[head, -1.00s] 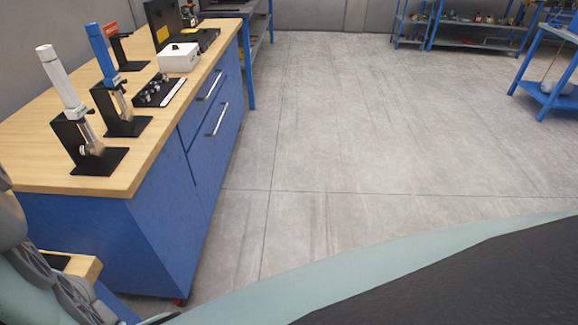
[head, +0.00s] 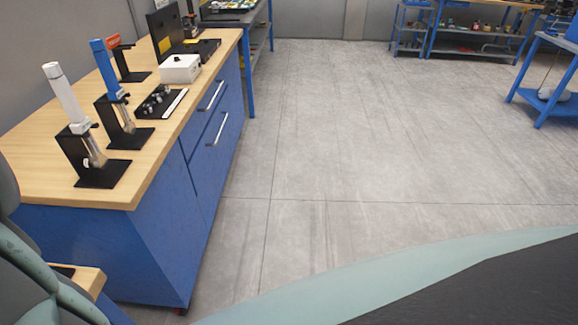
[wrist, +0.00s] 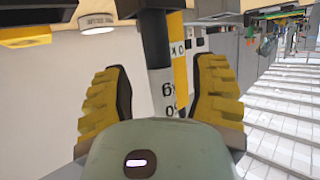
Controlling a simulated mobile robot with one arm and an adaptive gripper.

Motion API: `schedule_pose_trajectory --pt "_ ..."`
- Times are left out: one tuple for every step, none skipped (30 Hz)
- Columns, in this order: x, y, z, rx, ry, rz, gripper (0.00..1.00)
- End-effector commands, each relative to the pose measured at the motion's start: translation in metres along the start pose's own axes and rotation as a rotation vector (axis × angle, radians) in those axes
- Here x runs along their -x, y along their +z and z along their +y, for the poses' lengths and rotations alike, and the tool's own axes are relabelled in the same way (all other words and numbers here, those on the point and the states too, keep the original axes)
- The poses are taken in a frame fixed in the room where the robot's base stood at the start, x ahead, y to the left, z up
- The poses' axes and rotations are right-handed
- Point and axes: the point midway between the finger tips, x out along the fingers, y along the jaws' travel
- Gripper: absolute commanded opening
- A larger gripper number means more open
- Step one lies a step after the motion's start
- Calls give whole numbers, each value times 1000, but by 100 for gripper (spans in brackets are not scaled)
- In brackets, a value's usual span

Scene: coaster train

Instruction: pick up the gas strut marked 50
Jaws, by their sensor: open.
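Two upright gas struts stand tilted in black stands on the bench in the head view: a white one (head: 63,92) at the near end and a blue one (head: 107,66) just behind it. Their marks are too small to read there. My gripper (wrist: 165,85) is open in the wrist view, its yellow ribbed fingers apart. Between the fingers shows a dark, rod-like thing with a yellow part and a pale label (wrist: 164,90). Its lettering is only partly legible, and its lower end is hidden by my gripper's body. I cannot tell which strut it is, or whether the fingers touch it.
The wooden bench top (head: 150,120) also holds a red-topped piece (head: 117,41) in a black stand, a black tray of small parts (head: 160,102), a white box (head: 181,68) and a black case (head: 170,30). The grey floor (head: 350,130) is clear; blue shelving stands beyond.

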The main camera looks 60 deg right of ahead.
Motion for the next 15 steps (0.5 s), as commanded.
schedule_pose_trajectory --pt "-4 -2 -2 1 -5 0 59" --pt "-6 -2 -1 1 -4 0 59" --pt "-9 -1 -1 1 -3 -1 59" --pt "-10 -1 -1 0 -2 -1 59" --pt "-11 0 -1 0 -1 -1 59" --pt "-12 0 -1 0 -1 -1 59" --pt "-13 0 -1 0 -1 -1 59" --pt "-13 0 -1 0 -1 -1 59" --pt "-13 0 -1 0 -1 -1 59" --pt "-13 0 -1 0 -1 -1 59" --pt "-13 0 -1 0 -1 0 59" --pt "-13 0 -1 0 -1 0 59" --pt "-13 0 -1 0 -1 0 59" --pt "-13 0 -1 0 -1 0 64" --pt "-13 0 -1 0 0 0 60"
